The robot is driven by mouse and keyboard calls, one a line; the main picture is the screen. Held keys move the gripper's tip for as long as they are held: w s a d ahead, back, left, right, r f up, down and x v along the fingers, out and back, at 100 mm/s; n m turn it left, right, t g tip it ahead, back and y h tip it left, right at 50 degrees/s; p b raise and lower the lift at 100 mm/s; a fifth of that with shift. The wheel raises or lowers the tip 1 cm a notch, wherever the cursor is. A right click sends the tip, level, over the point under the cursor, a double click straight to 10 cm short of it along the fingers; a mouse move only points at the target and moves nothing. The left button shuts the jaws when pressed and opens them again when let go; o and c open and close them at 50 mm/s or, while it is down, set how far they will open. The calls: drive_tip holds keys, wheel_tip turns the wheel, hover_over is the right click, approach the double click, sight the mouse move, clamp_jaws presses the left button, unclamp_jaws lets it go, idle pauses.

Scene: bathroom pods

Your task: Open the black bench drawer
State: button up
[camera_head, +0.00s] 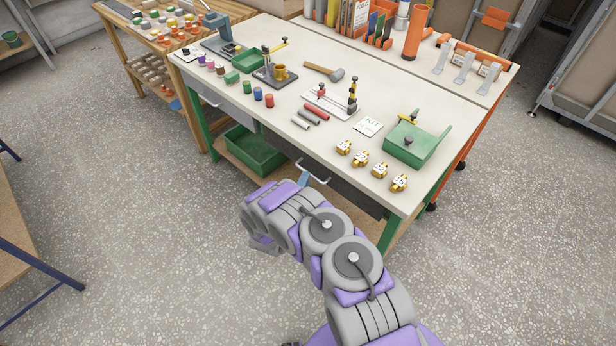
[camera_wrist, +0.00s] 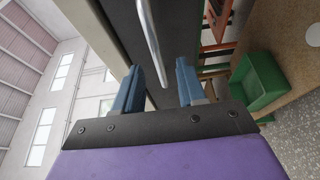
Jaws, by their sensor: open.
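The black bench drawer (camera_head: 350,190) sits under the front edge of the white workbench, on its right half, and looks closed. Its pale bar handle (camera_head: 314,172) stands out from the front. In the wrist view the dark drawer front (camera_wrist: 182,35) fills the upper middle, with the handle (camera_wrist: 152,42) running down from the top edge. My gripper (camera_head: 304,179) is just in front of the handle. In the wrist view its two blue fingers (camera_wrist: 157,75) are apart, and the handle's lower end lies in line with the gap between them. They do not hold it.
A grey drawer (camera_head: 235,112) is to the left. A green bin (camera_head: 255,150) stands on the lower shelf and shows in the wrist view (camera_wrist: 262,80). The floor in front is clear.

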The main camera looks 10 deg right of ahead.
drive_tip(key=shift+b+x, duration=0.4)
drive_tip(key=shift+x, duration=1.75)
drive_tip(key=shift+s+d, duration=0.1)
drive_tip(key=shift+d, duration=0.05)
clamp_jaws()
drive_tip(key=shift+f, duration=0.1)
